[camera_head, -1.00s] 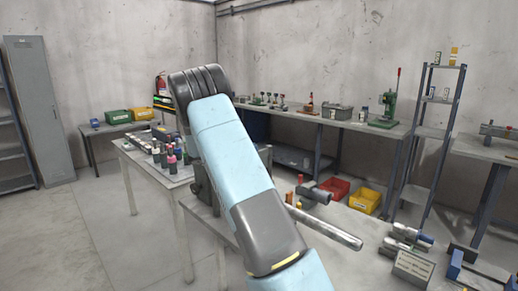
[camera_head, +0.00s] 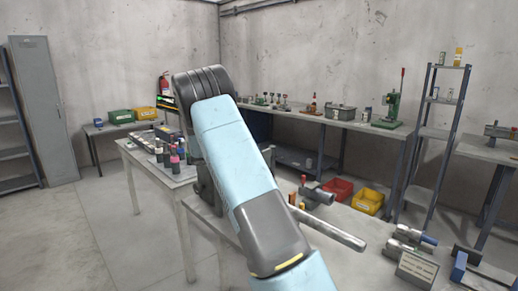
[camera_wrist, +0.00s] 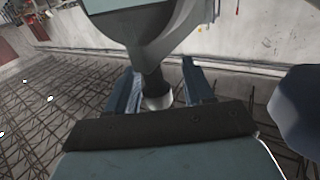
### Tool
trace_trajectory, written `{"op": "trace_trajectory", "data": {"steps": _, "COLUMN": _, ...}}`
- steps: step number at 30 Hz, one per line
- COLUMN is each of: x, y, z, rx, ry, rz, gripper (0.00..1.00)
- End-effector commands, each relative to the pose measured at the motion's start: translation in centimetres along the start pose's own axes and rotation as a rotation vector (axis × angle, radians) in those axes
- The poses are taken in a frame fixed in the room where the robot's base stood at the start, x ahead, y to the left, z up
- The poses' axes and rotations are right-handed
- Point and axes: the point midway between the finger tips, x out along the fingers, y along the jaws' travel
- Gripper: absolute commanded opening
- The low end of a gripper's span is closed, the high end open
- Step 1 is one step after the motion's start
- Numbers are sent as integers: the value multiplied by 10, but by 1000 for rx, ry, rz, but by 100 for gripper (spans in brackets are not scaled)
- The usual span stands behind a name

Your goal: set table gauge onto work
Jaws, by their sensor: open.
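My gripper (camera_wrist: 159,72) shows in the wrist view as two blue fingers set apart, so it is open. A dark round piece with a pale ring stands between the fingers in that view; I cannot tell what it is or whether they touch it. In the head view my arm crosses the middle and hides the gripper. A grey metal bar (camera_head: 330,230) sticks out to the right from behind my arm, above the near bench. I cannot tell whether it is the work. I cannot make out the table gauge for certain.
Grey cylinders with a blue part (camera_head: 415,236), a labelled card (camera_head: 416,268) and a blue-ended block (camera_head: 459,266) sit on the near bench at right. Several bottles (camera_head: 170,154) stand on the left table. Red (camera_head: 337,188) and yellow (camera_head: 367,201) bins lie beyond. The left floor is clear.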

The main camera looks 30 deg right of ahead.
Motion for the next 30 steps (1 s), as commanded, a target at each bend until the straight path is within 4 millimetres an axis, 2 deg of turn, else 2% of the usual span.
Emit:
{"op": "trace_trajectory", "data": {"steps": 5, "x": -15, "y": -1, "z": 1, "rx": 0, "ry": 0, "rz": -3, "gripper": 52}}
{"op": "trace_trajectory", "data": {"steps": 21, "x": -115, "y": -4, "z": 2, "rx": 1, "ry": -1, "rz": -5, "gripper": 52}}
{"op": "trace_trajectory", "data": {"steps": 25, "x": -130, "y": -5, "z": 2, "rx": 0, "ry": 0, "rz": -4, "gripper": 52}}
{"op": "trace_trajectory", "data": {"steps": 30, "x": -139, "y": -5, "z": 2, "rx": -1, "ry": 0, "rz": -2, "gripper": 52}}
